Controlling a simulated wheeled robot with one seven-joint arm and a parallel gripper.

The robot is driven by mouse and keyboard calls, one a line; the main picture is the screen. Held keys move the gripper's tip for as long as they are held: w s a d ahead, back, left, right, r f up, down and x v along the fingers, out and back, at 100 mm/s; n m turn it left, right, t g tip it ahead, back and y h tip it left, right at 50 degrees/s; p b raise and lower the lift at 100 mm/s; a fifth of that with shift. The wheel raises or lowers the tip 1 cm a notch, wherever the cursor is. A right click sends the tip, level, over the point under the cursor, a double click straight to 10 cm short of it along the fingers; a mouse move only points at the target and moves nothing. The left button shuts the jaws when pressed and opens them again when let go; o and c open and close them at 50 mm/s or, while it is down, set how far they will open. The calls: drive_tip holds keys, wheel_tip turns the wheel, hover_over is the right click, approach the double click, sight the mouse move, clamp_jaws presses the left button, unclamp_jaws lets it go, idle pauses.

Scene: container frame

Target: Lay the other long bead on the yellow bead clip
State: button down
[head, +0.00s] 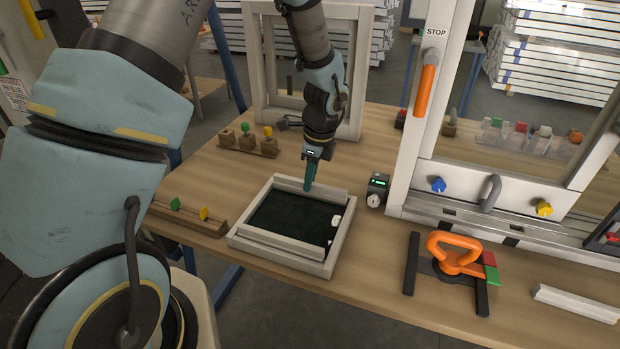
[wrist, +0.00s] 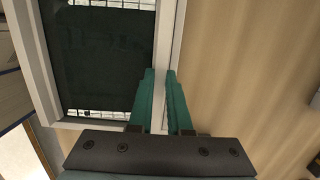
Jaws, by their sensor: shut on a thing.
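A pale frame (head: 331,262) around a dark pane (head: 285,222) lies flat on the bench. My gripper (head: 309,188) points down at the frame's far side and is shut on a pale long bead (head: 330,191) there. In the wrist view my gripper (wrist: 160,73) has its teal fingers on either side of this strip (wrist: 160,50); whether it is lifted off the frame I cannot tell. Another pale long strip (head: 280,247) lies along the frame's near side. A yellow clip (head: 203,213) stands on a wooden rack at the left, with a green clip (head: 175,204) beside it.
A second wooden rack (head: 262,152) with several blocks stands behind. A small dark device (head: 377,190) stands right of the frame. An orange-handled tool (head: 455,250) and a white bar (head: 577,303) lie further right, before a large upright window frame (head: 425,120).

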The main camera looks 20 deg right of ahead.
sight(316, 184)
drive_tip(key=shift+f, duration=0.2)
drive_tip(key=c, duration=0.8)
unclamp_jaws()
drive_tip(key=r, duration=0.3)
drive_tip(key=r+b, duration=0.1)
drive_tip(key=r, duration=0.3)
drive_tip(key=s+d+r+b, duration=0.1)
drive_tip(key=r, duration=0.2)
drive_tip(key=shift+d+r, duration=0.1)
drive_tip(key=shift+r, duration=0.25)
drive_tip(key=s+a+n, duration=0.1)
drive_tip(key=a+n, duration=0.7)
drive_tip(key=a, duration=0.2)
drive_tip(key=s+a+r+n+h, duration=0.1)
drive_tip(key=a+n, duration=0.8)
drive_tip(key=a, duration=0.2)
drive_tip(key=s+a+n, duration=0.1)
drive_tip(key=a+n, duration=0.7)
drive_tip(key=a, duration=0.2)
drive_tip(key=shift+a+r+n+h, duration=0.25)
drive_tip(key=shift+r+n+h, duration=0.05)
drive_tip(key=shift+r, duration=0.05)
